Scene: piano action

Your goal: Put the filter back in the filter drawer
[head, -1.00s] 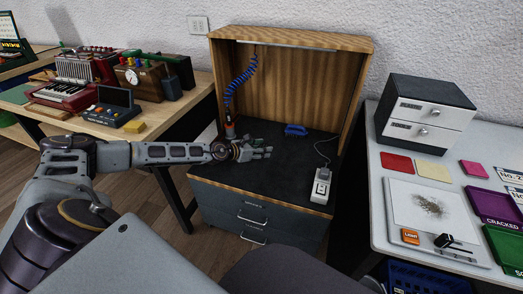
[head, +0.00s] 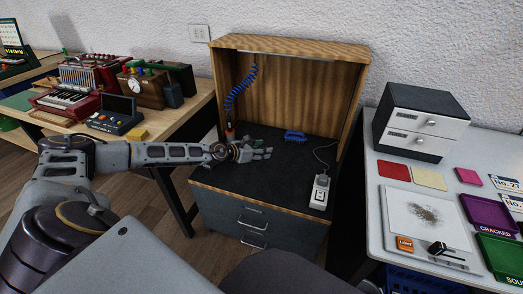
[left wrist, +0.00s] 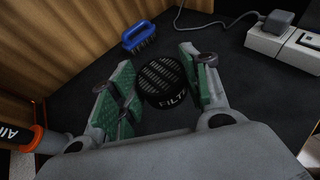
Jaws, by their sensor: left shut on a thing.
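The filter (left wrist: 162,82) is a black round piece with a slotted face and partly visible white lettering. In the left wrist view it sits between the green-padded fingers of my left gripper (left wrist: 158,90), which is shut on it. In the head view my left gripper (head: 262,153) is low over the left part of the booth's black floor, and the filter cannot be made out there. Below the booth floor is a grey unit with drawers (head: 252,222), which look shut; their labels are too small to read. My right gripper is not in view.
A blue brush (head: 295,136) lies at the back of the booth (head: 300,90). A white power strip (head: 319,192) with a plug and cord lies at the front right. A blue coiled hose (head: 240,88) hangs at the left. A cabinet (head: 420,118) stands on the right table.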

